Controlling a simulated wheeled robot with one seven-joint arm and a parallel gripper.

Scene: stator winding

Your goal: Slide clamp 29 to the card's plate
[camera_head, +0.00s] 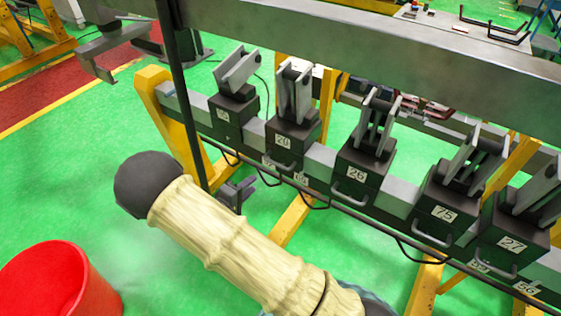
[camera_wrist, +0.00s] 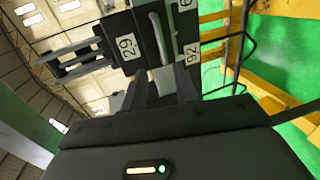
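Clamp 29 (camera_head: 292,143) is a black block with upright grey jaws on the long rail, second from the left in the head view. Its label and bar handle (camera_wrist: 160,38) show close up in the wrist view, where the clamp (camera_wrist: 122,22) lies turned with its jaws to the left. My gripper (camera_wrist: 166,88) has two dark fingers standing apart, with the lower end of the handle near the gap between them. I cannot tell whether they touch it. Small number plates sit below the clamps; one (camera_wrist: 192,52) reads 92. I cannot make out the card.
Clamp 26 (camera_head: 363,163), clamp 75 (camera_head: 442,207) and clamp 27 (camera_head: 512,240) stand to the right; another clamp (camera_head: 232,112) is close on the left. A grey beam (camera_head: 370,40) crosses above. Yellow legs (camera_head: 170,110) carry the rail. A red bin (camera_head: 60,280) stands lower left.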

